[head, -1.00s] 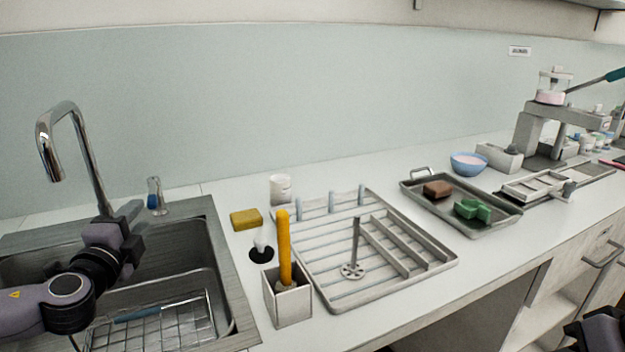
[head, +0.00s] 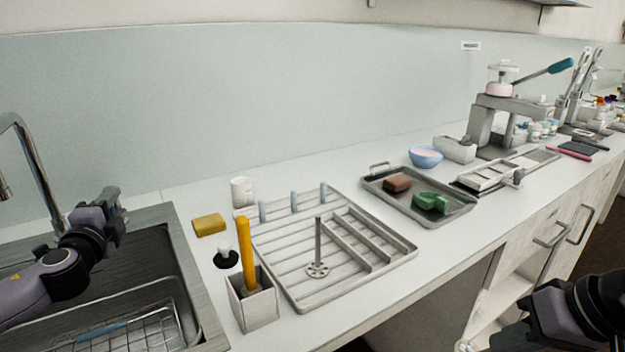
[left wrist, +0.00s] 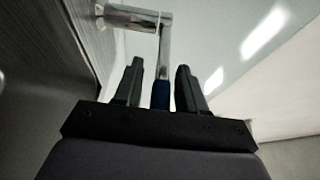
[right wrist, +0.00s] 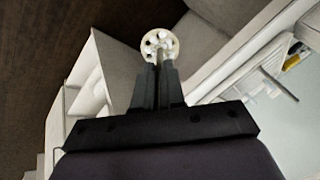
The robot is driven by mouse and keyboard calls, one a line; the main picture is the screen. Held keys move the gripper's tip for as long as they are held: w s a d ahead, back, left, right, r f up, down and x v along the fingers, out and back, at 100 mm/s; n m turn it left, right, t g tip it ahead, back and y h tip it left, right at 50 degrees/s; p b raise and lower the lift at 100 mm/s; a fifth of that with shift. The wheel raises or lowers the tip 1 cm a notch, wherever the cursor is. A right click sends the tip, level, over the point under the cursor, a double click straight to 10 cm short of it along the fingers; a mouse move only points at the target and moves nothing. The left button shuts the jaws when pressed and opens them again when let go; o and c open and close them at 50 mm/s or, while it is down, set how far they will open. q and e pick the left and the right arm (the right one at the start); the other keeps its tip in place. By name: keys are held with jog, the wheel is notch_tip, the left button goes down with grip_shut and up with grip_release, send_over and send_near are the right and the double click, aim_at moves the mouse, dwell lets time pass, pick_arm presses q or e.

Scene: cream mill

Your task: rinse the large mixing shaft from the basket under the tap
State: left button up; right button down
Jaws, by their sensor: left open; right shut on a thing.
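A mixing shaft (right wrist: 160,45) with a round, perforated pale head is held in my right gripper (right wrist: 157,75); the right wrist view shows its head beyond the fingertips. In the head view only a pale bit of it shows at the bottom edge. My left gripper (head: 112,199) is open beside the sink. In the left wrist view its fingers (left wrist: 159,68) stand on either side of a chrome lever with a blue part (left wrist: 161,93). The tap (head: 40,175) is cut off by the left edge of the head view. A wire basket (head: 150,325) lies in the sink.
Another shaft (head: 318,245) stands upright on the drying rack (head: 345,290). A holder (head: 262,308) with an orange-handled tool, a yellow sponge (head: 209,224) and a white cup (head: 242,192) stand near the sink.

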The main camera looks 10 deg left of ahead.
pick_arm(q)
grip_shut()
jog(key=shift+w+d+r+n+y+p, duration=0.1)
jog(key=shift+w+d+n+y+p, duration=0.1)
jog(key=shift+d+n+y+p, duration=0.15)
jog(key=shift+w+d+n+g+y, duration=0.1)
jog(key=shift+w+n+g+y, duration=0.25)
jog(key=shift+n+g+y, duration=0.55)
jog(key=shift+m, duration=0.25)
grip_release()
